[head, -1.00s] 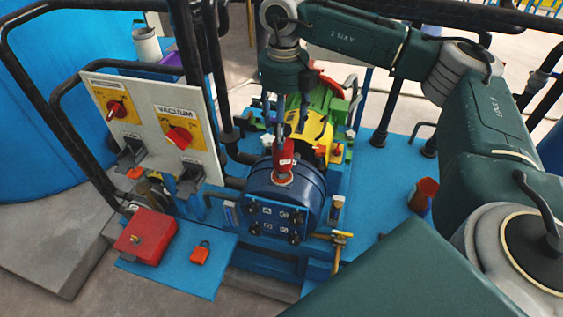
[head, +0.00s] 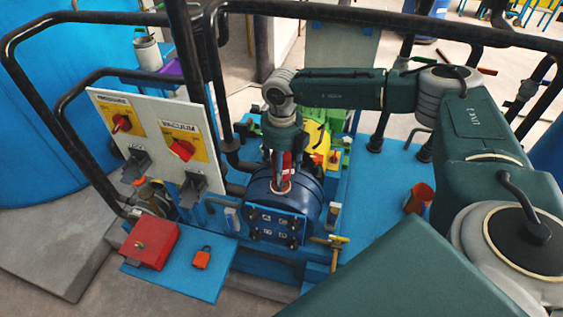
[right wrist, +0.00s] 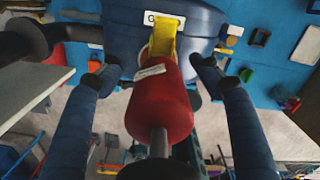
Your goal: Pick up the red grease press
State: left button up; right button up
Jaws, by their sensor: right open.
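The red grease press (head: 281,172) stands upright on top of the blue vessel (head: 307,192). In the right wrist view it is a red cylinder (right wrist: 160,105) with a white label, a yellow part at its far end and a grey rod at its near end. My right gripper (head: 284,160) has come down over it from above. In the wrist view its two dark fingers (right wrist: 153,78) are spread on either side of the red body, with visible gaps, so it is open and holds nothing. My left gripper is not in view.
A panel (head: 157,140) with pressure and vacuum switches stands left of the vessel. A red box (head: 150,240) and an orange padlock (head: 202,258) lie on the blue platform. An orange cup (head: 419,197) stands at right. Black rails (head: 85,22) surround the platform.

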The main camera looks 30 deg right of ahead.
grip_shut()
jog(key=shift+r, duration=0.15)
